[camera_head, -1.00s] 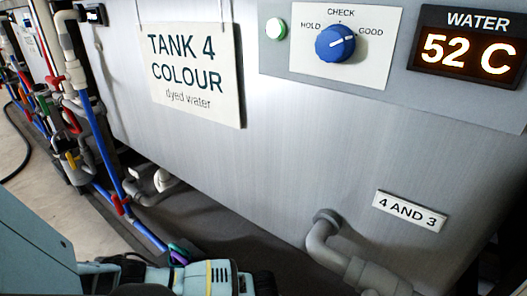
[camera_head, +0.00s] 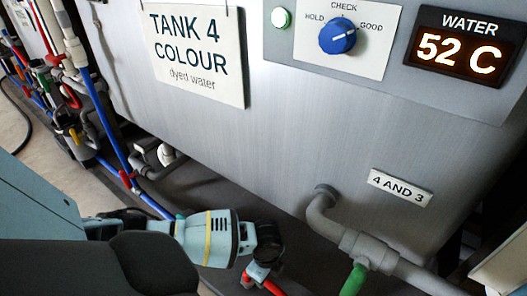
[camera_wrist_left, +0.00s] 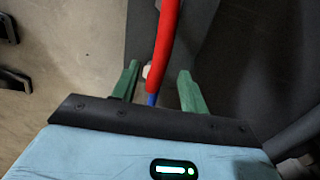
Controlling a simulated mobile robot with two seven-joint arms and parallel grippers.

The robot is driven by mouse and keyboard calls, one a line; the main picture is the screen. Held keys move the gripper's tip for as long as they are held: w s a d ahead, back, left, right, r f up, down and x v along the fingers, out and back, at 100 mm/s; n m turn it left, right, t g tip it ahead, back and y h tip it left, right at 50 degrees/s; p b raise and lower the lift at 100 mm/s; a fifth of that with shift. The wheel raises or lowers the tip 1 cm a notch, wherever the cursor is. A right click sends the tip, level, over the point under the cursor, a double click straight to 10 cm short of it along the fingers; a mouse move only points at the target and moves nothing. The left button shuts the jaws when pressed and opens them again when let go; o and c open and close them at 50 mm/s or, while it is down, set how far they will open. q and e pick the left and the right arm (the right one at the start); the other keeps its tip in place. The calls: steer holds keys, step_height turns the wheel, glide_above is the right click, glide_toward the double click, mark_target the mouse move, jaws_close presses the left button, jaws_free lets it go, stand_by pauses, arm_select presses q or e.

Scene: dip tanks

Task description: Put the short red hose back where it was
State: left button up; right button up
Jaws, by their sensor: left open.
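A red hose (camera_wrist_left: 166,40) runs down from the top edge of the left wrist view and ends between my left gripper's green fingers, with a gap on either side. A short piece of red hose (camera_head: 273,287) shows at the bottom of the head view, just below my left gripper (camera_head: 263,268). In the left wrist view the left gripper (camera_wrist_left: 157,82) is open. I cannot tell how deep the hose lies between the fingers. A blue pipe (camera_wrist_left: 152,100) shows just below the hose end. My right gripper is not seen.
Tank 4 (camera_head: 260,130) stands behind, with a grey pipe (camera_head: 322,215) coming out below its "4 AND 3" label (camera_head: 400,187). A green handle or hose (camera_head: 354,281) is right of my gripper. Blue pipes (camera_head: 108,125) and valves stand at left. The tank display (camera_head: 459,53) reads 52 C.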

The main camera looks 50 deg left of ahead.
arm_select(q)
step_height(320, 180, up, 4)
steer(key=shift+f+p, duration=0.25)
steer(key=shift+p, duration=0.35)
steer(key=shift+r, duration=0.15)
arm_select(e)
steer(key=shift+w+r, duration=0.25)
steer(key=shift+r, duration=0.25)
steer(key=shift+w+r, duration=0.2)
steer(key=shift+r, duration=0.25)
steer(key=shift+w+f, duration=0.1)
